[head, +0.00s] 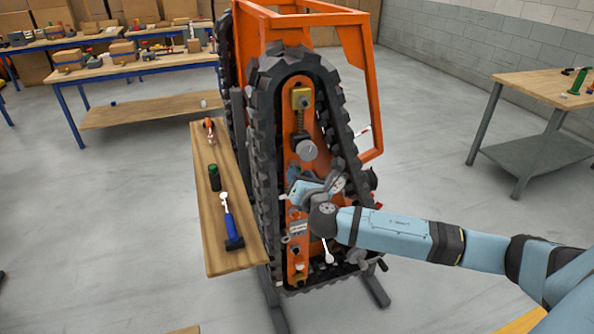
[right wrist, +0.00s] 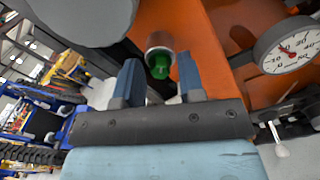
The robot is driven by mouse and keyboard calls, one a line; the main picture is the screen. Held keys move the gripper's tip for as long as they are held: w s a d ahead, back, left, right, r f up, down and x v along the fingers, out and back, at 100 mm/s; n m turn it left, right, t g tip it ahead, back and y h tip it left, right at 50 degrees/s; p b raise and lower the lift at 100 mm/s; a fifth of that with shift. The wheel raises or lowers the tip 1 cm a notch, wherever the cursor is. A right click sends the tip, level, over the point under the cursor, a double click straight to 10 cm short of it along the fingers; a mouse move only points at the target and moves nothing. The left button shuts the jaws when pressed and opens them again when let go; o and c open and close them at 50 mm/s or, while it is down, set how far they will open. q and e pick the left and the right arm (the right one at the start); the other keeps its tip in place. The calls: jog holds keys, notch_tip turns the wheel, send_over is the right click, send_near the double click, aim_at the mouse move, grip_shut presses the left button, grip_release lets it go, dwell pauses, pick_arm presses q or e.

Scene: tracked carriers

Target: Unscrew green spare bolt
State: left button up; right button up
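In the right wrist view, a green bolt (right wrist: 159,66) sits in the end of a short grey-brown round holder (right wrist: 160,42) beside an orange panel. My right gripper (head: 296,180) is at the orange plate inside the track loop in the head view. Its two blue fingers are apart, with the bolt showing between their tips and gaps on both sides. The fingers do not appear to touch the bolt. The bolt is hidden behind my gripper and wrist in the head view. My left gripper is in neither view.
The black track (head: 258,150) surrounds the work area closely. A gauge (right wrist: 290,48) is right of the fingers in the wrist view. A wooden shelf (head: 212,235) left of the track holds a green-and-black cylinder (head: 214,178) and a blue-handled tool (head: 230,222). Open floor lies right.

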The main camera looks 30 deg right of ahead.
jog(key=c, duration=0.5)
grip_shut()
jog(key=shift+r+n+p, duration=0.5)
jog(key=shift+p, duration=0.75)
pick_arm(q)
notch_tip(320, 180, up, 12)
jog(key=p, duration=0.9)
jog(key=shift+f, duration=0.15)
pick_arm(e)
jog(key=n, duration=0.8)
jog(key=f+n, duration=0.1)
jog(key=n, duration=0.4)
jog(key=shift+s, duration=0.15)
